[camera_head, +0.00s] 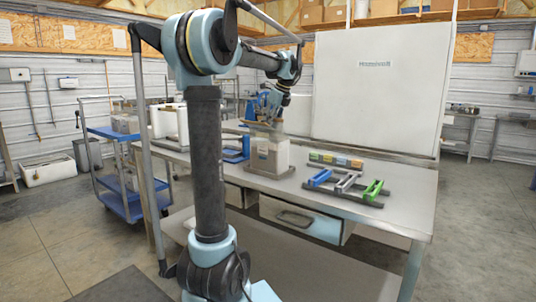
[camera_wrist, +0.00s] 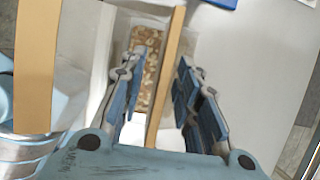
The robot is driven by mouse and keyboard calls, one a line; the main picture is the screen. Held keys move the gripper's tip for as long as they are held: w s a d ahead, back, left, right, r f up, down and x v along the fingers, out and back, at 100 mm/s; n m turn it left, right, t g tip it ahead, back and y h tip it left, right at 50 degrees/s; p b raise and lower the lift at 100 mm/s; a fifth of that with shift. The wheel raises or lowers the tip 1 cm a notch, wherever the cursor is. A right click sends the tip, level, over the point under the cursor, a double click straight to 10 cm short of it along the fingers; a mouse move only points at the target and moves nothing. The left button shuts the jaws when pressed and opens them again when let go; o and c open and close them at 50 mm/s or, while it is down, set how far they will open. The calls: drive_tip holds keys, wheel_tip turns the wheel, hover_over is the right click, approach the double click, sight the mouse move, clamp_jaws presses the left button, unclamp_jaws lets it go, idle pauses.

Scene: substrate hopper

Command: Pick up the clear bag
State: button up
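A pale, see-through, upright container or bag (camera_head: 268,158) with a tan edge stands on the workbench below my gripper in the head view. I cannot tell for certain whether it is the clear bag. In the wrist view, speckled brown material (camera_wrist: 147,70) shows inside clear or whitish walls, with a tan strip (camera_wrist: 167,75) along its right side. My gripper (camera_wrist: 163,60) is open, its blue-padded fingers spread on either side of the tan strip. Nothing is visibly clamped between them. The gripper also shows in the head view (camera_head: 266,108), just above the container.
The grey workbench (camera_head: 400,188) has free room at its right front. A rack with blue, grey and green bars (camera_head: 346,182) and a row of small coloured blocks (camera_head: 335,160) lie right of the container. A white panel (camera_head: 375,95) stands behind. A blue cart (camera_head: 122,203) stands left.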

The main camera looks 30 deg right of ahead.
drive_tip(key=shift+f, duration=0.25)
idle(0.3)
clamp_jaws()
